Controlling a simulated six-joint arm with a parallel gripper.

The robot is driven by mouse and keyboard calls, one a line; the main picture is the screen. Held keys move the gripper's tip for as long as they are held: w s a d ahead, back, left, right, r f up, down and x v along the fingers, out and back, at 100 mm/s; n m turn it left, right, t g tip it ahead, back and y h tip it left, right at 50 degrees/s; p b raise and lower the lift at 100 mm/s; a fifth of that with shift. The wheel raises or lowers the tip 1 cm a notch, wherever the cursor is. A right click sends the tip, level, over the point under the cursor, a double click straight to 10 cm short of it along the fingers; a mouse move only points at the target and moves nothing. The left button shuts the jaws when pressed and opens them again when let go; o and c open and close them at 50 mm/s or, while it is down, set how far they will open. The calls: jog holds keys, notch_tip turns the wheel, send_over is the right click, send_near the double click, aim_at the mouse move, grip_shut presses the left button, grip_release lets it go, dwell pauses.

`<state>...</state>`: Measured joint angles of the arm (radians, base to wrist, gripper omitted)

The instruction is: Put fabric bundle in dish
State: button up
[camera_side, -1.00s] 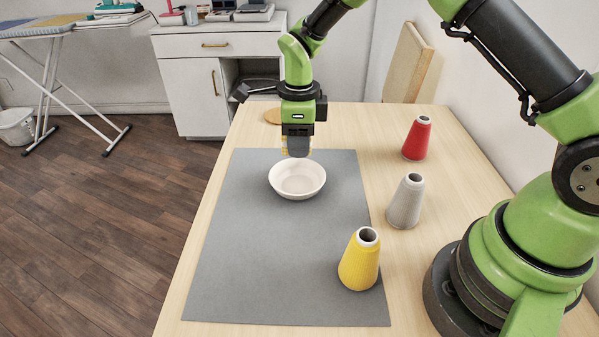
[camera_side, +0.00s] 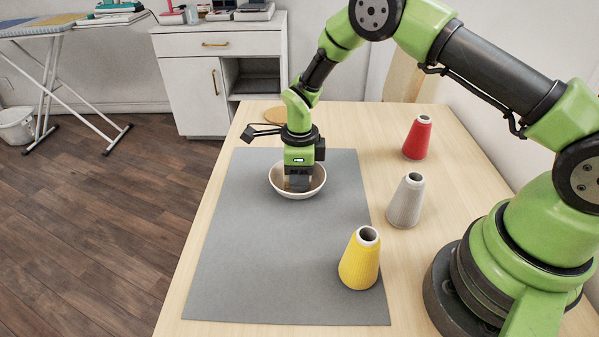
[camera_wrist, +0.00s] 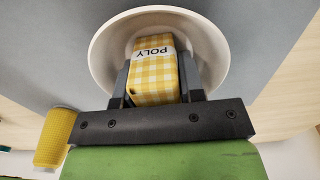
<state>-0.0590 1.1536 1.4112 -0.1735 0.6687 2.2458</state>
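The fabric bundle (camera_wrist: 153,72) is a yellow and white checked block with a white band reading "POLY". In the wrist view it lies between the two fingers of my gripper (camera_wrist: 155,80), which press against its sides. The dish (camera_wrist: 105,55) is a round white bowl; in the side view it also shows (camera_side: 319,186) on the grey mat. My gripper (camera_side: 298,184) points straight down with its fingers inside the dish's rim. The bundle is within the rim, mostly hidden by the fingers in the side view. I cannot tell whether it touches the dish's bottom.
A yellow thread cone (camera_side: 358,262), a grey cone (camera_side: 406,203) and a red cone (camera_side: 417,139) stand to the right of the dish.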

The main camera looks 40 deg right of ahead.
jog(key=shift+o, duration=0.5)
jog(key=shift+r, duration=0.1)
notch_tip(320, 180, up, 12)
jog(key=shift+r, duration=0.15)
jog(key=s+r+n+t, duration=0.2)
jog(key=s+r+n, duration=0.3)
jog(key=r, duration=0.5)
jog(key=s+r+n+t+y, duration=0.1)
jog(key=s+r+n+t, duration=0.1)
jog(key=s+n, duration=0.7)
jog(key=s+r+n+t+y, duration=0.1)
jog(key=s+r+n+t, duration=0.2)
jog(key=s+n, duration=0.6)
notch_tip(320, 180, up, 3)
jog(key=shift+s+a+f, duration=0.15)
jog(key=shift+a+f, duration=0.05)
jog(key=shift+a, duration=0.05)
